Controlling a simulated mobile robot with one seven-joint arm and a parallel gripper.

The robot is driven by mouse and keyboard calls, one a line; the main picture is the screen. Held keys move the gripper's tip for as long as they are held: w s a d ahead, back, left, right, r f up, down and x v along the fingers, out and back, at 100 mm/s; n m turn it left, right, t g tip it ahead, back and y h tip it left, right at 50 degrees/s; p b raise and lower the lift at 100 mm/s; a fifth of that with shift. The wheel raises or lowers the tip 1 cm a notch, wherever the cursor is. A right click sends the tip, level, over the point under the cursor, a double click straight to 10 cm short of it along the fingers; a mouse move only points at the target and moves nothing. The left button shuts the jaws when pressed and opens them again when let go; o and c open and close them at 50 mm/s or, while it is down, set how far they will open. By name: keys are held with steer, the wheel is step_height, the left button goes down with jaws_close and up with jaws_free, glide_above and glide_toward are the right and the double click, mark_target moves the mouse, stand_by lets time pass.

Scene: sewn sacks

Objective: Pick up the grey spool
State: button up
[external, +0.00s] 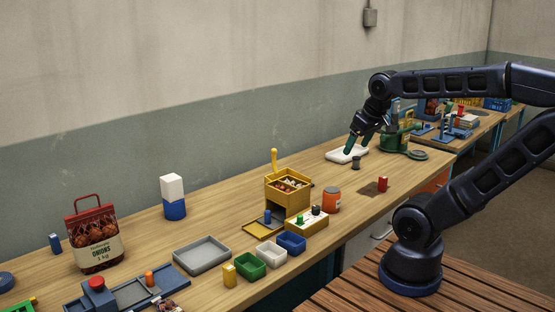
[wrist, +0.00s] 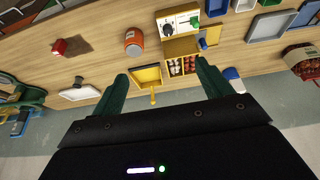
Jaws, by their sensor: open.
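The grey spool (external: 356,162) is small and dark and stands on the wooden workbench, just in front of a white tray (external: 347,154). In the wrist view a small dark shape that looks like the spool (wrist: 78,80) lies left of the fingers, by the white tray (wrist: 80,92). My gripper (external: 357,145) has green fingers and hangs above the bench near the tray, above the spool in the picture. In the wrist view my gripper (wrist: 163,75) is open, with nothing held between its fingers.
A red spool (external: 383,184) stands nearby, with an orange jar (external: 331,200) to its left. A green machine (external: 402,140) stands right of the tray. A yellow box (external: 288,191) and small bins (external: 270,253) fill the middle.

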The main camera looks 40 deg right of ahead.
steer(key=shift+c, duration=1.4)
steer(key=shift+w, duration=0.1)
